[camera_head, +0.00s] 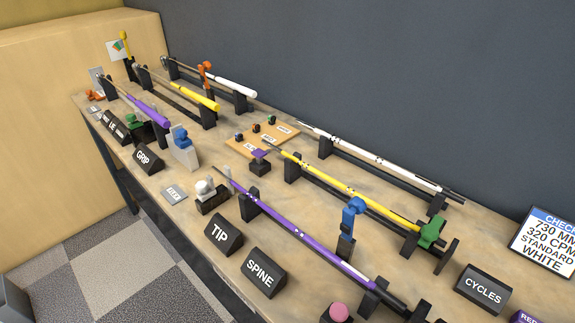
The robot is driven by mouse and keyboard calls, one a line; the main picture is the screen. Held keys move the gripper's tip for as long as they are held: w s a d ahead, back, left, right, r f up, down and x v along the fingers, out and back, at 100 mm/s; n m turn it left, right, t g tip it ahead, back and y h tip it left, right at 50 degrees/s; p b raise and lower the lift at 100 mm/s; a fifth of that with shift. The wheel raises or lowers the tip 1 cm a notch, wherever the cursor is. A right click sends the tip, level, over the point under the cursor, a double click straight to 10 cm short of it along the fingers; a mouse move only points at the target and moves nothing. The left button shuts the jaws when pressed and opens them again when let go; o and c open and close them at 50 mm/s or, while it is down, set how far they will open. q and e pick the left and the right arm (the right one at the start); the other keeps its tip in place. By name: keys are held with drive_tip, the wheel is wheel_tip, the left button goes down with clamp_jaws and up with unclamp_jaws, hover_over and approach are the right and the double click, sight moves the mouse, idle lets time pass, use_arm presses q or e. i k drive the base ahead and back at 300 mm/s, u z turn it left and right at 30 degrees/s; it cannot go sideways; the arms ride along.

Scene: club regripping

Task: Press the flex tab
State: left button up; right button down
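A flat grey tab (173,194) with a small white label lies near the front edge of the workbench; the label seems to read FLEX, but it is too small to be sure. A pale knob on a dark block (205,195) stands just to its right. A grey upright plate with a blue piece (183,145) stands behind it. Nothing touches the tab or covers it. Neither of my grippers is in view.
The wooden workbench (330,195) carries purple (300,235), yellow (350,190) and white (375,160) shafts on black supports. Black signs read GRIP (148,158), TIP (222,234), SPINE (263,272) and CYCLES (483,289). A text screen (546,244) stands at right.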

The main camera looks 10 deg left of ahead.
sight(259, 153)
drive_tip(key=k, duration=0.5)
drive_tip(key=u, duration=2.2)
drive_tip(key=i, duration=1.7)
drive_tip(key=z, duration=3.65)
